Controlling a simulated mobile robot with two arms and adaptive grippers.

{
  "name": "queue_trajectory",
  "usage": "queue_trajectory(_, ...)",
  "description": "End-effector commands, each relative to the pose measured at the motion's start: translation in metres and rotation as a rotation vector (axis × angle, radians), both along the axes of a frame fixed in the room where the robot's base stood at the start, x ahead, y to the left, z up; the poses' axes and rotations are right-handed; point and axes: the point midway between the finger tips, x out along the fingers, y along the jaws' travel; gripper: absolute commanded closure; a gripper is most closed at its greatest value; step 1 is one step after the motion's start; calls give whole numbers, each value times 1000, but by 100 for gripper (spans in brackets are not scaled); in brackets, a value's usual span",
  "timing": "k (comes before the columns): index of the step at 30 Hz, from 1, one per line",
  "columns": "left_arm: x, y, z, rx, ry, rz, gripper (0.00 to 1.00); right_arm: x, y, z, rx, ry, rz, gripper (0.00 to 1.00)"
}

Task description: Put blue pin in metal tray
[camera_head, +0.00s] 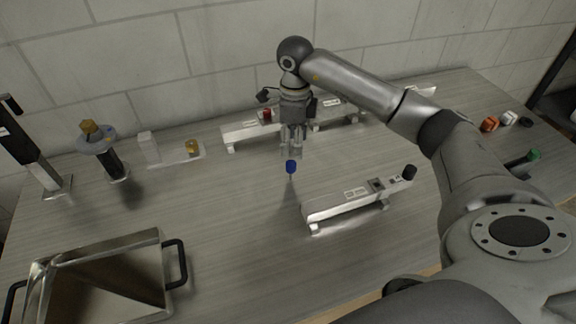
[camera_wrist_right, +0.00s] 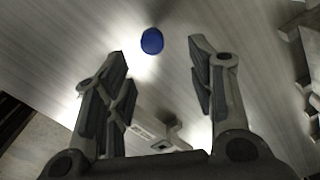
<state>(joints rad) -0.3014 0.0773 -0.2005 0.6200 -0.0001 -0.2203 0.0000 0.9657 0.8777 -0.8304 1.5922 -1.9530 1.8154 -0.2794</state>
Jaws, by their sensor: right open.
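The blue pin (camera_head: 291,166) stands upright on the table near the middle in the head view. In the right wrist view its round blue top (camera_wrist_right: 152,41) shows just beyond the fingertips, between their lines. My right gripper (camera_head: 291,152) points down close to the pin and is open, with nothing between its fingers; its two spread fingers show in the right wrist view (camera_wrist_right: 160,55). The metal tray (camera_head: 160,238), with black handles, sits at the front left of the table. My left gripper is not in view.
A white rail fixture (camera_head: 345,205) stands right of the pin, and another (camera_head: 240,132) lies behind the gripper. A round stand (camera_head: 97,145) and a small clear holder (camera_head: 176,160) are at the back left. Table between pin and tray is clear.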

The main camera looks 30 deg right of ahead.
Motion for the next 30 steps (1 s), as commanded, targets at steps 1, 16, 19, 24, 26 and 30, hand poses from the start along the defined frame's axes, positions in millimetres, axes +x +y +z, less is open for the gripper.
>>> queue_trajectory(1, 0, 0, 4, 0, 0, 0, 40, -2, 1, -9, 1, 6, 2, 49)
queue_trajectory(16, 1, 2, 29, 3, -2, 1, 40, -5, 11, -64, 6, 5, 6, 49)
queue_trajectory(19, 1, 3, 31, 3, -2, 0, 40, -4, 10, -80, 4, 3, 4, 49)
queue_trajectory(24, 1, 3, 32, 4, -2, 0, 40, -3, 10, -90, 4, -1, 5, 49)
queue_trajectory(26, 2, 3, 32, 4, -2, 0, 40, -3, 10, -90, 4, -2, 5, 49)
queue_trajectory(30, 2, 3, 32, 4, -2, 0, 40, -3, 10, -90, 4, -2, 6, 53)
